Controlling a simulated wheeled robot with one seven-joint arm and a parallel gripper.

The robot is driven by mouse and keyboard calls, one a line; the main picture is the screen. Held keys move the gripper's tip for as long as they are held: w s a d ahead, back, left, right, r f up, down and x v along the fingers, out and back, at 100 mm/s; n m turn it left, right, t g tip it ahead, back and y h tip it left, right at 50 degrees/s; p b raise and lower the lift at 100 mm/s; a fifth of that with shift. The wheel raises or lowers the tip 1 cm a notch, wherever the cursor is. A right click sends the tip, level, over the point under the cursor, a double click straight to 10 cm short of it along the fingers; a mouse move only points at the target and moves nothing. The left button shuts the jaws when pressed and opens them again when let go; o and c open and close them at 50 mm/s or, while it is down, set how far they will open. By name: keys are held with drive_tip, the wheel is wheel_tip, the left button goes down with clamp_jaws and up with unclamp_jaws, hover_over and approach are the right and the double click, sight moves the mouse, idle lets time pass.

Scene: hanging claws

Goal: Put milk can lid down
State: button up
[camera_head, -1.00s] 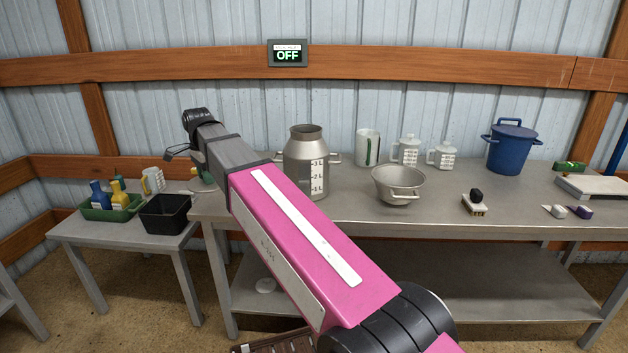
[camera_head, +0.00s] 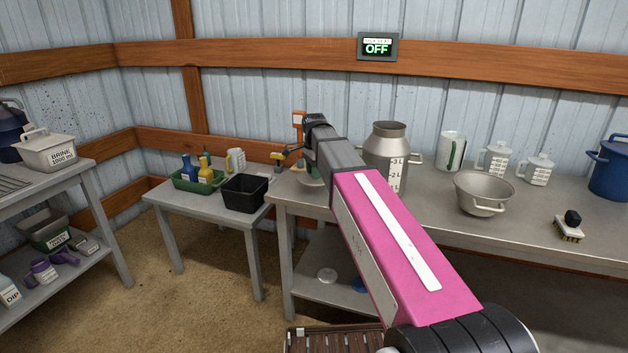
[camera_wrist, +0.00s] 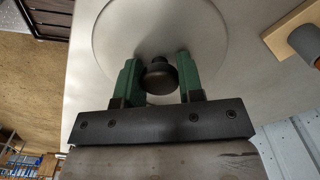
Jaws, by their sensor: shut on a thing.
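The milk can lid (camera_wrist: 205,28) is a round grey metal disc with a dark knob (camera_wrist: 159,76), seen from above in the wrist view. My gripper (camera_wrist: 159,80) has its green fingers on both sides of the knob, shut on it. In the head view the lid (camera_head: 312,181) shows as a small grey rim under my gripper (camera_head: 311,168), near the left end of the long metal table; my arm hides much of it. I cannot tell whether the lid touches the tabletop. The open milk can (camera_head: 388,145) stands upright to the right, behind my arm.
The long table (camera_head: 440,225) also holds a metal strainer bowl (camera_head: 484,192), a white pitcher (camera_head: 451,151), a black-knobbed brush (camera_head: 570,226) and a blue pot (camera_head: 610,170). A smaller table on the left carries a black bin (camera_head: 245,193) and a green tray (camera_head: 198,181) with bottles.

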drive_tip(key=shift+f, duration=1.7)
drive_tip(key=o, duration=0.9)
drive_tip(key=shift+f, duration=0.1)
wheel_tip(320, 180, up, 12)
drive_tip(key=shift+r, duration=0.15)
